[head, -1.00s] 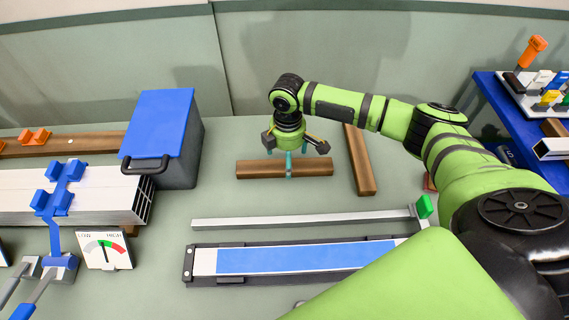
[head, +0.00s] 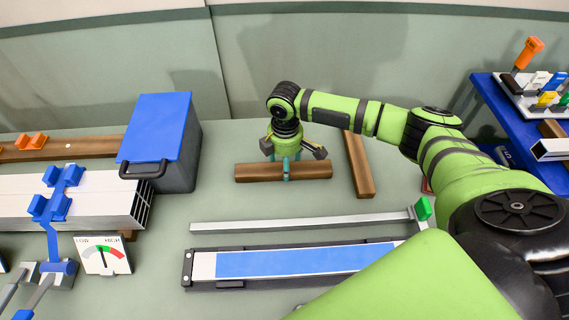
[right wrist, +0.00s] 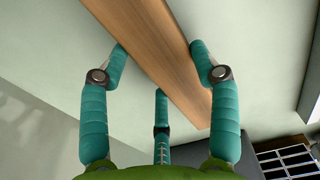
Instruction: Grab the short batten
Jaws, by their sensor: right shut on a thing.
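A brown wooden batten (head: 312,171) lies crosswise on the bench in the head view. My right gripper (head: 286,168) is over its middle, pointing down. In the right wrist view the batten (right wrist: 150,32) runs between the teal fingers of the right gripper (right wrist: 159,62), with fingers on both sides of it. The gripper is shut on this batten, which still appears to lie on the bench. A second brown batten (head: 358,165) lies lengthwise just to the right; which of the two is shorter is hard to tell. My left gripper is not in view.
A dark box with a blue lid (head: 157,130) stands left of the batten. A grey bar (head: 300,222) and a blue-topped rail (head: 300,261) lie in front. A gauge (head: 103,254) and stacked profiles (head: 95,207) are at left, a blue rack (head: 515,120) at right.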

